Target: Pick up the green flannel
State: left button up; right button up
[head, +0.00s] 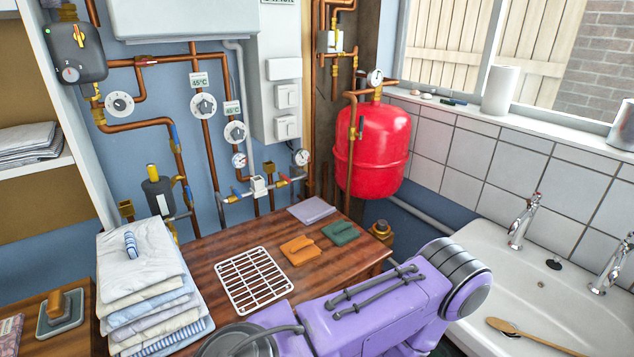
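The green flannel (341,232) lies folded on the dark wooden table, near its back right edge. It sits just right of an orange flannel (300,250) and in front of a flat lilac cloth (311,210). All of the green flannel's top shows, with nothing over it. A purple arm link of mine crosses the lower middle of the head view, in front of the table. Neither of my grippers shows in this view.
A white wire rack (253,281) lies on the table (208,256) left of the flannels. A tall stack of folded linen (145,285) stands at left. A red tank (374,150) and pipes are behind. A white sink (540,285) with a wooden brush (520,333) is at right.

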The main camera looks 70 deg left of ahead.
aim_at(341, 232)
jog(key=z, duration=0.05)
jog(key=k, duration=0.1)
jog(key=u, duration=1.15)
